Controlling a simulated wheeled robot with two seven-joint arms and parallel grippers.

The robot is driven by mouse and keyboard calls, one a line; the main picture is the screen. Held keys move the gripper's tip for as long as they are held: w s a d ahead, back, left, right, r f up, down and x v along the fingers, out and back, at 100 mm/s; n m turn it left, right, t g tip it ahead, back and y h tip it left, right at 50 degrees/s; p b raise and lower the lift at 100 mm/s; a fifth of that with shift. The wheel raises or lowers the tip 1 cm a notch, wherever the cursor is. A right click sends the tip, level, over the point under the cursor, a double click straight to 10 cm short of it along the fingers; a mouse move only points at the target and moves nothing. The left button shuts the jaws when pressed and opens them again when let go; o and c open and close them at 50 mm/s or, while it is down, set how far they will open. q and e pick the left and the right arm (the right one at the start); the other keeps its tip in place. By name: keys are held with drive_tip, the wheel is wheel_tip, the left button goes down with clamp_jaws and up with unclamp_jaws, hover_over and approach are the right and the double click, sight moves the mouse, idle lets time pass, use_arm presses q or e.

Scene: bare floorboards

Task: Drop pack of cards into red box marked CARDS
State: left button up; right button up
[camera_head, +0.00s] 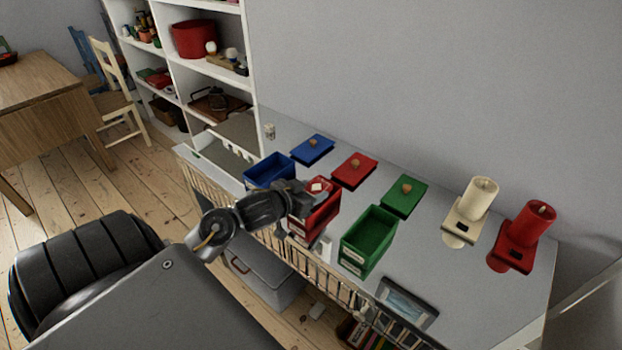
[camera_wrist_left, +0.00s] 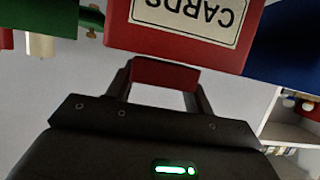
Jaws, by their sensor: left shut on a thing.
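The red box (camera_head: 323,220) stands on the grey top between the blue and green boxes. In the left wrist view the red box (camera_wrist_left: 120,37) shows upside down, with its white CARDS label. My left gripper (camera_head: 307,188) reaches in from the left at the mouth of the red box and partly hides it. In the left wrist view, my left gripper (camera_wrist_left: 165,72) is shut on a dark red pack of cards (camera_wrist_left: 165,76). I cannot tell how far the pack is inside the box. My right gripper is not in view.
A blue box (camera_head: 268,171) and a green box (camera_head: 368,240) flank the red one. Blue (camera_head: 312,149), red (camera_head: 354,170) and green (camera_head: 404,196) lids lie behind. A picture frame (camera_head: 405,301) lies near the front edge.

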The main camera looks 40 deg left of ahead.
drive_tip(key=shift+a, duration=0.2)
use_arm(q)
drive_tip(key=o, duration=0.8)
drive_tip(key=shift+c, duration=0.2)
drive_tip(key=o, duration=0.3)
drive_tip(key=shift+o, duration=0.2)
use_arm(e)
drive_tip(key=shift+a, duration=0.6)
use_arm(q)
drive_tip(key=shift+s, duration=0.1)
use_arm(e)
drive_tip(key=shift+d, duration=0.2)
